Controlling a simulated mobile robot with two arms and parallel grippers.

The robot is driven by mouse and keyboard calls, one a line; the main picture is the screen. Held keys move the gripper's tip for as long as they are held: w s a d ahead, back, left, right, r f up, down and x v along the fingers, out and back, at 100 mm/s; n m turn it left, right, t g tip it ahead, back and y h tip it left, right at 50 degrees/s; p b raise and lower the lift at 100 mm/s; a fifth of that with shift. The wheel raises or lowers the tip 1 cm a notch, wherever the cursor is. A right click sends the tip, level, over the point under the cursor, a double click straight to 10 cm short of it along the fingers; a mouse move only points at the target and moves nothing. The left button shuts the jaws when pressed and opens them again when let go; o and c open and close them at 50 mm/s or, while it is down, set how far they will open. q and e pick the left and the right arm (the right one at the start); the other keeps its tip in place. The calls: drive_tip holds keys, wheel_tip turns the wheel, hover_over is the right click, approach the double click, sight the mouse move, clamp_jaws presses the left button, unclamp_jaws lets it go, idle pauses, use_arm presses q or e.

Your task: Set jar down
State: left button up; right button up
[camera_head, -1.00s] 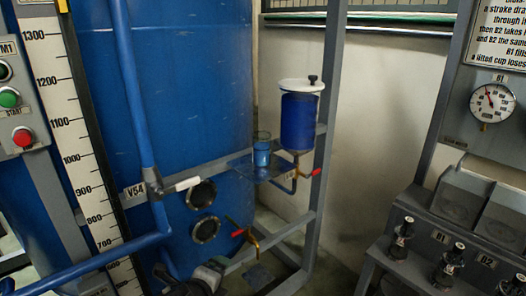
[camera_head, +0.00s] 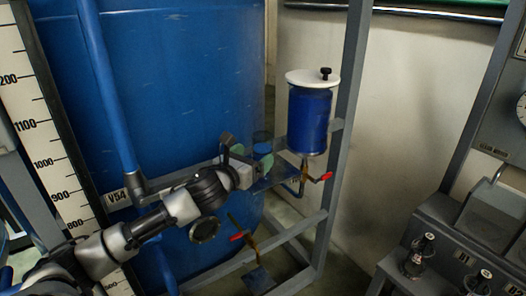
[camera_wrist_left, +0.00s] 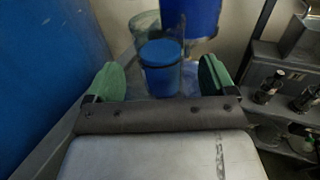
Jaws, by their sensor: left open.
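The jar, a clear glass with blue liquid in it, stands upright on a small dark shelf (camera_head: 284,178). In the head view the jar (camera_head: 262,138) is partly hidden by my left gripper (camera_head: 251,156). In the left wrist view the jar (camera_wrist_left: 160,66) shows just beyond and between the two green finger pads. My left gripper (camera_wrist_left: 157,80) is open, with a gap on each side of the jar. I cannot tell how far the jar reaches between the fingers. My right gripper is not in view.
A blue cylinder with a white lid (camera_head: 308,120) hangs right of the jar, with a red-handled valve (camera_head: 320,178) below it. The large blue tank (camera_head: 170,100) stands behind my left arm. Grey frame posts (camera_head: 345,120) rise to the right.

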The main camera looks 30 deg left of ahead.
sight(264, 146)
use_arm(q)
drive_tip(key=shift+w+r+p, duration=0.2)
drive_tip(key=shift+w+p, duration=0.45)
drive_tip(key=shift+w, duration=0.5)
drive_tip(key=w+p, duration=0.1)
drive_tip(key=w, duration=0.2)
drive_tip(key=shift+w+f, duration=0.2)
drive_tip(key=shift+w, duration=0.15)
drive_tip(key=shift+s, duration=0.1)
drive_tip(key=shift+c, duration=1.4)
drive_tip(key=c, duration=0.7)
drive_tip(key=shift+c, duration=1.2)
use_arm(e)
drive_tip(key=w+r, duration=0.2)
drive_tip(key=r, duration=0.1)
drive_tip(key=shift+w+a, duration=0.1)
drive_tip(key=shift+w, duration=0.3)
use_arm(q)
drive_tip(key=shift+r, duration=0.2)
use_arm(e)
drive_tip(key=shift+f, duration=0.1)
